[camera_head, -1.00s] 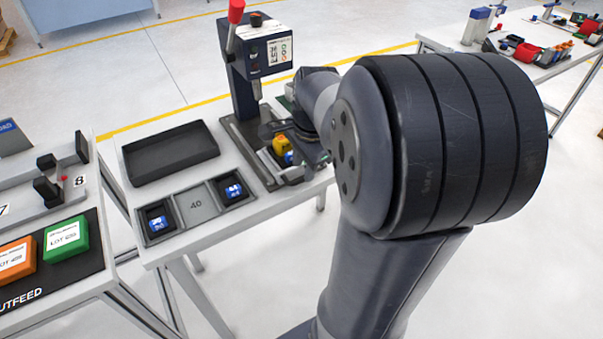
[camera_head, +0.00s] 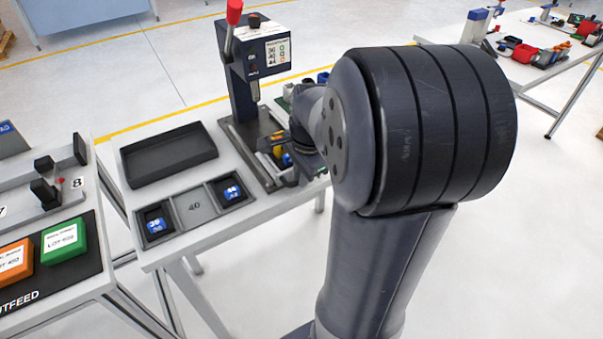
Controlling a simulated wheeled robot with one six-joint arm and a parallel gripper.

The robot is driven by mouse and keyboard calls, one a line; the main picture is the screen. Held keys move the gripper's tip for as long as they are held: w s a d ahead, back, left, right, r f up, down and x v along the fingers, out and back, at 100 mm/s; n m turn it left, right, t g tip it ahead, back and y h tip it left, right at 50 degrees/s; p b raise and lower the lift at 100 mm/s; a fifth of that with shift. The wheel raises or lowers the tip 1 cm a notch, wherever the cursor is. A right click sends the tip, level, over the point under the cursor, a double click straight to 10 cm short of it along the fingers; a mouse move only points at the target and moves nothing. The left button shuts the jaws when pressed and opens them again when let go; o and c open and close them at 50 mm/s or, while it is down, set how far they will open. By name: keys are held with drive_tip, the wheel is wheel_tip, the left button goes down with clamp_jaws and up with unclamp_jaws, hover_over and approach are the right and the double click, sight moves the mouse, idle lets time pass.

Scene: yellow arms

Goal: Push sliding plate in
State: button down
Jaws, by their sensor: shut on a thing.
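A dark press (camera_head: 241,85) with a red-knobbed lever stands at the back of the small white table. At its foot is a dark base with pale rails (camera_head: 255,163), where the sliding plate (camera_head: 268,158) lies partly hidden by my wrist. A yellow part (camera_head: 278,151) and a blue piece (camera_head: 287,160) show above the plate, beside my fingers. My gripper (camera_head: 286,172) is low at the front right of the press base, shut on the sliding plate's front end. Its fingertips are small and partly hidden by my arm.
A black empty tray (camera_head: 170,158) lies left of the press. In front is a holder (camera_head: 193,207) with a blue block in each end pocket and a bare middle marked 40. A table with orange and green blocks (camera_head: 63,240) stands at the left.

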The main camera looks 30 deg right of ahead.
idle(0.4)
drive_tip(key=w+p, duration=0.2)
drive_tip(key=w, duration=0.4)
drive_tip(key=w+p, duration=0.2)
drive_tip(key=w, duration=0.5)
drive_tip(key=shift+a+r, duration=0.1)
drive_tip(key=shift+a, duration=0.1)
drive_tip(key=c, duration=1.5)
unclamp_jaws()
drive_tip(key=r, duration=0.3)
drive_tip(key=s+r, duration=0.1)
drive_tip(key=r, duration=0.3)
drive_tip(key=s+r, duration=0.1)
drive_tip(key=r, duration=0.2)
drive_tip(key=shift+r, duration=0.25)
